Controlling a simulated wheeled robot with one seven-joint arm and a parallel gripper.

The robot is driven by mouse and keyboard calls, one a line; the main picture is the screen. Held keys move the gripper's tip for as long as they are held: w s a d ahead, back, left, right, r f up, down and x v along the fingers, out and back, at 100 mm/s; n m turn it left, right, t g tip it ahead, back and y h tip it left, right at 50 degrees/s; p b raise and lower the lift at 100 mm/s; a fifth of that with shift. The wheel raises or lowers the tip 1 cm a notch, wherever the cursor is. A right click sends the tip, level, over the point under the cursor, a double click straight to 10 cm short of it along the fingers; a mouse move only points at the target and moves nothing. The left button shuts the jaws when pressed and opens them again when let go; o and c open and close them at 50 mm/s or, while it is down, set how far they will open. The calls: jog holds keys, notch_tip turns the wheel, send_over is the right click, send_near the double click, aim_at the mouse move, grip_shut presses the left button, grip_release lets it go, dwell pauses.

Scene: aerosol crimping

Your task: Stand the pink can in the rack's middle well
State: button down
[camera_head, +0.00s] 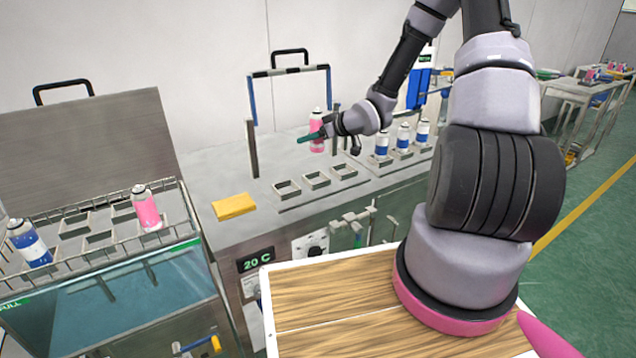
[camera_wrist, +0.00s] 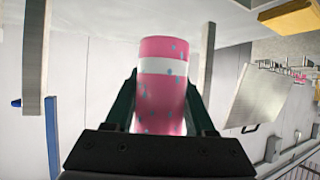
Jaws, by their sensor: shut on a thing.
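My gripper (camera_head: 316,136) is shut on a pink can (camera_head: 317,147), one green finger on each side. The can is roughly upright in the head view, its base apart from the row of wells below it in the picture. In the wrist view the pink can (camera_wrist: 161,88) stands between the fingers (camera_wrist: 160,105), with a white band and blue specks. The rack has three empty square wells: left (camera_head: 276,190), middle (camera_head: 307,183) and right (camera_head: 335,174). The can appears above or behind the middle well; its exact height and depth I cannot tell.
Blue-and-white cans (camera_head: 382,146) stand in wells to the right. A water bath (camera_head: 110,290) at left holds another pink can (camera_head: 146,212) and a blue can (camera_head: 30,246).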

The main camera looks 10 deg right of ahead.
jog(key=f, duration=0.3)
jog(key=s+f+n+g+y, duration=0.1)
jog(key=f, duration=0.3)
jog(key=s+a+f+n, duration=0.1)
jog(key=f, duration=0.2)
jog(key=shift+s+f+g+y, duration=0.1)
jog(key=shift+f+g+y, duration=0.15)
jog(key=shift+g+y, duration=0.15)
jog(key=shift+f, duration=0.2)
jog(key=shift+c, duration=1.2)
grip_release()
jog(key=shift+r, duration=0.1)
